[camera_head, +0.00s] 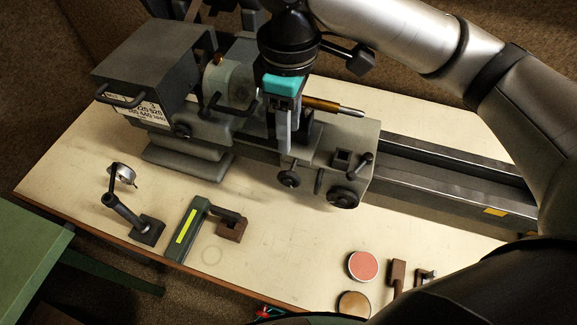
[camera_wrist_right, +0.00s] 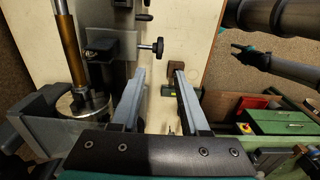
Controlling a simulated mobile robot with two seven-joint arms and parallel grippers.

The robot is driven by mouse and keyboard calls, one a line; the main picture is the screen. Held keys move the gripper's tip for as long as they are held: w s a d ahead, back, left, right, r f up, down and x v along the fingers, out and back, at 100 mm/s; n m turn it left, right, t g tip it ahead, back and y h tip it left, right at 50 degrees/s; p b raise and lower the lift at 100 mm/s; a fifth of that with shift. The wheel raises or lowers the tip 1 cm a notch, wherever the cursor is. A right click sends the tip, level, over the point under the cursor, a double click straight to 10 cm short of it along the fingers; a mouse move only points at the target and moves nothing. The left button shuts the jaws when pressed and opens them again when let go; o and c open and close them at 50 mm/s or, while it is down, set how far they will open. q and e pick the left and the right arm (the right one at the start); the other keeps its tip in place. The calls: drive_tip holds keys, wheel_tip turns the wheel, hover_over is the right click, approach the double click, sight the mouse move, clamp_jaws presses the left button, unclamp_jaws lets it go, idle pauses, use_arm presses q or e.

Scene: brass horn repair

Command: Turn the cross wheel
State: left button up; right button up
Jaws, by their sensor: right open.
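A brass rod (camera_head: 322,104) runs along the lathe behind my right gripper. On the table in front lie a dial stand (camera_head: 147,229), a green-handled tool (camera_head: 190,231) and a red round tin (camera_head: 362,266). The front middle is clear.

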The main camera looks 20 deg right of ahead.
sight(289, 174)
wheel_tip(289, 174, down, 14)
drive_tip(key=shift+r+b, duration=0.15)
drive_tip(key=shift+b, duration=0.55)
drive_tip(key=c, duration=0.6)
clamp_jaws()
